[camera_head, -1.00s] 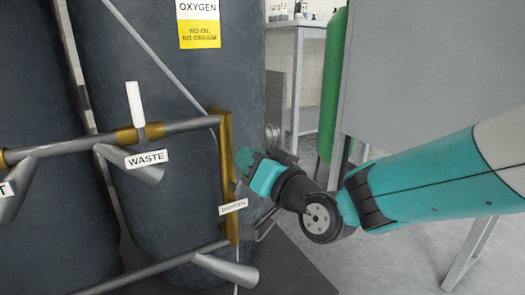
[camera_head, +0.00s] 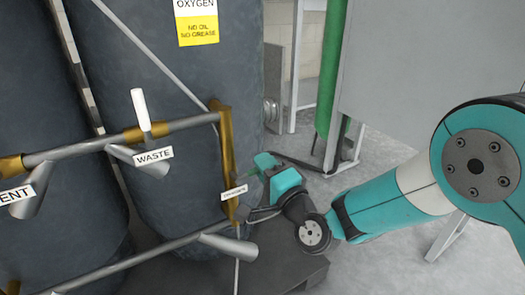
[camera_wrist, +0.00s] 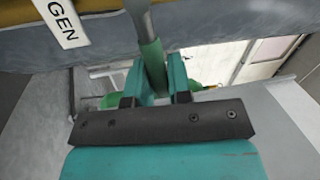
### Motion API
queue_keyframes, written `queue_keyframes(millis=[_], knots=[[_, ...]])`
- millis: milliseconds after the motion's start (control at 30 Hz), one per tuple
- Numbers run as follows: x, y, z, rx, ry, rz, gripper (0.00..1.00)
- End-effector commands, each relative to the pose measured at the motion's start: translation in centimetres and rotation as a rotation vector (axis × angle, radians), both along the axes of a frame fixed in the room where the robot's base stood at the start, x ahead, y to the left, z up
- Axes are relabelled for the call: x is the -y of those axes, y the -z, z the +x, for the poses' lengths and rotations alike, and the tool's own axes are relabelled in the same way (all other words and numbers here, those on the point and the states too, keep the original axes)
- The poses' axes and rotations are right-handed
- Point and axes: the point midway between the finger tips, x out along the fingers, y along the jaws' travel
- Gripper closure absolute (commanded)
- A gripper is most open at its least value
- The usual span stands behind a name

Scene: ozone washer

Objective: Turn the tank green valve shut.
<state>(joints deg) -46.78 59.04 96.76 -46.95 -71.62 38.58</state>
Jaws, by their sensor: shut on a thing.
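The green valve handle (camera_wrist: 152,56) runs between my gripper's fingers in the wrist view, with a grey stem above it. My gripper (camera_wrist: 156,80) is shut on this handle, one teal finger on each side. In the head view my gripper (camera_head: 264,166) is just right of the brass upright pipe (camera_head: 227,160) and the small oxygen tag (camera_head: 234,192). A bit of green shows at its tip there, but the grasp itself is too small to make out. The tag's end, reading "GEN" (camera_wrist: 62,22), shows at the wrist view's upper left.
Dark tanks (camera_head: 150,60) with grey pipes stand at the left. A white-handled valve (camera_head: 140,110) is above the WASTE tag (camera_head: 154,156). A green cylinder (camera_head: 332,75) and a grey cabinet (camera_head: 440,70) stand behind my arm. Floor is clear at the lower right.

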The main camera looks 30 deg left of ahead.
Motion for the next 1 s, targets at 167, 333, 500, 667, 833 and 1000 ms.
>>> queue_keyframes(millis=[167, 333, 500, 667, 833, 1000], knots=[[0.1, 0.3, 0.1, -0.076, 0.003, 0.045, 1.0], [0.1, 0.8, 0.1, -0.118, 0.003, 0.072, 1.0], [0.1, 1.0, 0.1, -0.137, 0.001, 0.085, 1.0], [0.1, 1.1, 0.1, -0.141, 0.002, 0.087, 1.0], [0.1, 1.1, 0.1, -0.14, 0.002, 0.087, 1.0], [0.1, 1.1, 0.1, -0.14, 0.002, 0.085, 0.57]])
